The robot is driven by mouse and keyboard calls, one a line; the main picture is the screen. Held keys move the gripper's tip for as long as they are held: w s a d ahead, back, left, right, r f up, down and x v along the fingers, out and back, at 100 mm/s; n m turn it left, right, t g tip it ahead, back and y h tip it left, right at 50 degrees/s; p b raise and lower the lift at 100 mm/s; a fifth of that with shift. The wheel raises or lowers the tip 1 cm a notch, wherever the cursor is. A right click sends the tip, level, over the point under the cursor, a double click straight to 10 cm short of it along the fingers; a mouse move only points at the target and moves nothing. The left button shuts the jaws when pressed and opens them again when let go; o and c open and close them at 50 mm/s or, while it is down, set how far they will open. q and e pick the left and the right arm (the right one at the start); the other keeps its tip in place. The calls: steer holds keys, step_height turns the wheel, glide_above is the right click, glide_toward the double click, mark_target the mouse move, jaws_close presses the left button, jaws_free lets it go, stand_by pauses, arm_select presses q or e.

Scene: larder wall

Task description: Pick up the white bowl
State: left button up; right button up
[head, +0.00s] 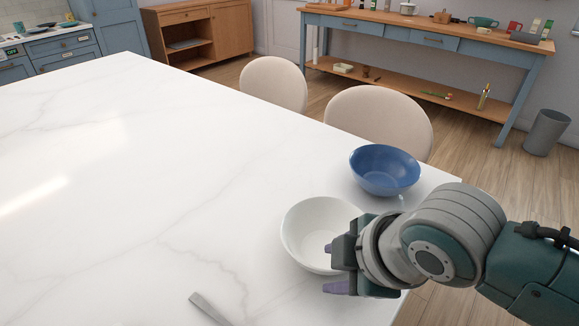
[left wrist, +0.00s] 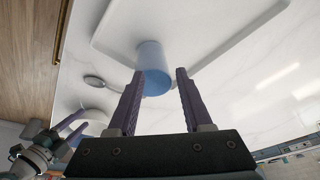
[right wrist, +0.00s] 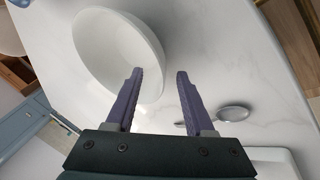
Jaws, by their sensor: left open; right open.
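The white bowl (head: 300,232) stands upright on the white table, its right side partly hidden by my right gripper (head: 332,268). In the right wrist view the bowl (right wrist: 105,50) fills the upper left, and its rim runs between the fingertips of my open right gripper (right wrist: 160,71). One fingertip overlaps the bowl; I cannot tell whether it touches. The bowl also shows at the lower left of the left wrist view (left wrist: 92,122). My left gripper (left wrist: 160,72) is open, with a blue cup (left wrist: 152,58) in line between its fingertips; the distance is unclear.
A blue bowl (head: 385,170) stands just behind the white bowl, near the table's right edge. A spoon (right wrist: 233,113) lies near the white bowl. A white tray (left wrist: 205,12) lies on the table. Two chairs (head: 378,115) stand along the far edge. The table's left part is clear.

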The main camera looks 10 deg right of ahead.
steer(key=shift+b+x, duration=0.35)
steer(key=shift+x, duration=1)
steer(key=shift+c, duration=0.2)
jaws_close()
